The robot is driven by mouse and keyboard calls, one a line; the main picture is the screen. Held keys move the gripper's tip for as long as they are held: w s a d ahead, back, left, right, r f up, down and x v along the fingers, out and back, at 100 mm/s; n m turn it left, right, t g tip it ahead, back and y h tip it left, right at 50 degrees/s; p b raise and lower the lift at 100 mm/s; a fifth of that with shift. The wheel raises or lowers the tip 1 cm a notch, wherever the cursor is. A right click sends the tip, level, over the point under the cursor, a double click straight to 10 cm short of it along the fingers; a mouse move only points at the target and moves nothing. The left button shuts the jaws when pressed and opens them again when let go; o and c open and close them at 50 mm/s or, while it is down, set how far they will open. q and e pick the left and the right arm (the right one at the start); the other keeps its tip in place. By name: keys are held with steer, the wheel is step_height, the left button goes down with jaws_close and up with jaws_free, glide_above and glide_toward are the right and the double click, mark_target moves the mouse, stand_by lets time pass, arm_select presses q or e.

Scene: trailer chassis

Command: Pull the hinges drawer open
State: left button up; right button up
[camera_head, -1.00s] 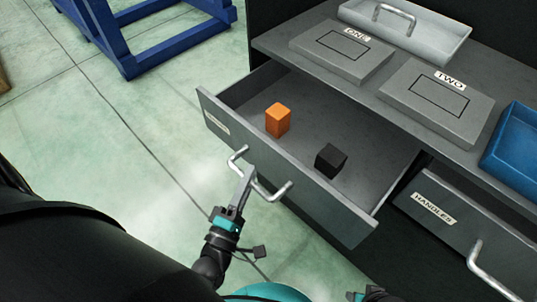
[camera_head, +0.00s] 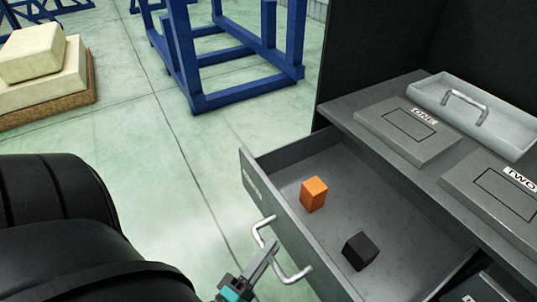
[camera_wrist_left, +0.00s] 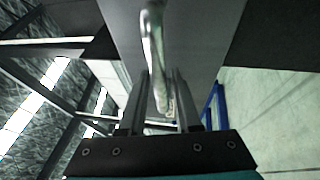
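The hinges drawer (camera_head: 262,205) is a grey drawer that stands open under the grey worktop; its small front label is too blurred to read. An orange block (camera_head: 314,194) and a black block (camera_head: 360,250) lie inside it. My left gripper (camera_head: 268,251) is at the middle of the drawer's silver handle (camera_head: 291,277).
On the worktop lie grey plates marked ONE (camera_head: 408,135) and TWO (camera_head: 495,195) and a grey tray with a handle (camera_head: 430,93). A blue frame (camera_head: 240,60) and stacked pale blocks (camera_head: 40,75) stand behind on the floor. The floor left of the drawer is clear.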

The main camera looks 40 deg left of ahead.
arm_select(q)
steer(key=shift+o, duration=1.1)
steer(key=s+f, duration=0.2)
steer(key=s, duration=1.3)
steer(key=shift+d+f, duration=0.3)
steer(key=shift+d, duration=0.1)
